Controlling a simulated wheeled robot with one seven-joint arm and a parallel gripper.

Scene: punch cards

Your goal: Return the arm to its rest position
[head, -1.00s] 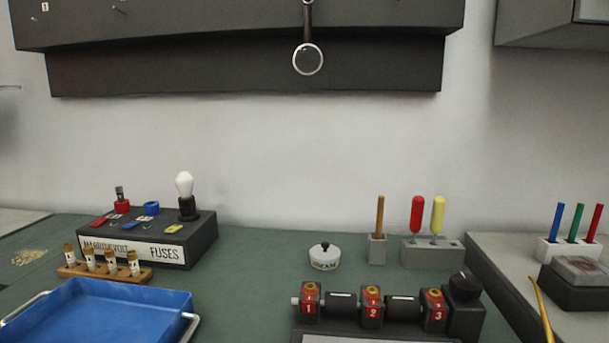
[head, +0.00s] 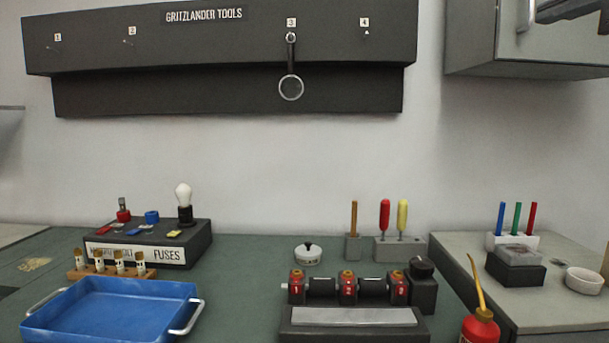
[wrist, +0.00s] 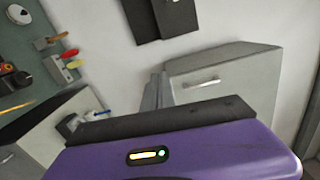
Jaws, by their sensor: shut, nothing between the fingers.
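My gripper (wrist: 159,76) shows in the wrist view, with its purple housing and dark bar across the bottom and two grey fingers together in the middle. It is shut and empty, and it points at the wall and a grey cabinet, touching nothing that I can see.
The green bench holds a blue tray (head: 36,318), a fuse box (head: 205,243), a numbered roller device (head: 376,288) and a red oil can (head: 481,330). A tool board (head: 220,50) and a wall cabinet (head: 560,55) hang above.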

